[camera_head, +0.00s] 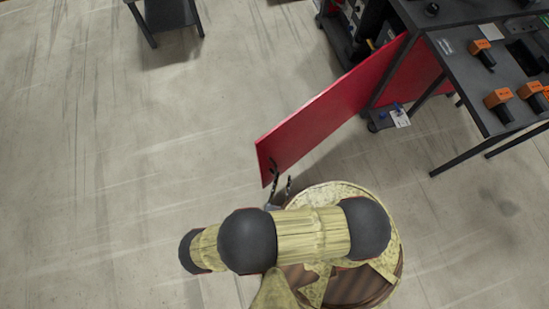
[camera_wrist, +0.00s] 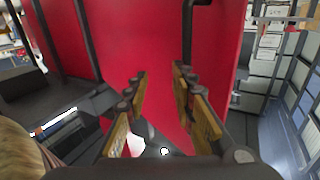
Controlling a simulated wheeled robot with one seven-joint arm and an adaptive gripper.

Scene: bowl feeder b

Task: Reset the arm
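My gripper (camera_wrist: 158,105) shows in the wrist view with its two fingers apart and nothing between them. In the head view my gripper (camera_head: 281,186) is small and partly hidden behind my arm, near the lower left end of a red panel (camera_head: 325,115). The red panel (camera_wrist: 140,40) fills the middle of the wrist view beyond the fingers. I cannot tell whether the fingers touch it. My arm, with dark joints and straw-coloured covers, is bent over my round base in the head view.
A dark table (camera_head: 470,70) with several orange items (camera_head: 498,97) stands at the upper right. A small dark stand (camera_head: 168,14) is at the top. The red panel reaches out from the dark equipment toward my base. The floor (camera_head: 110,150) on the left is clear.

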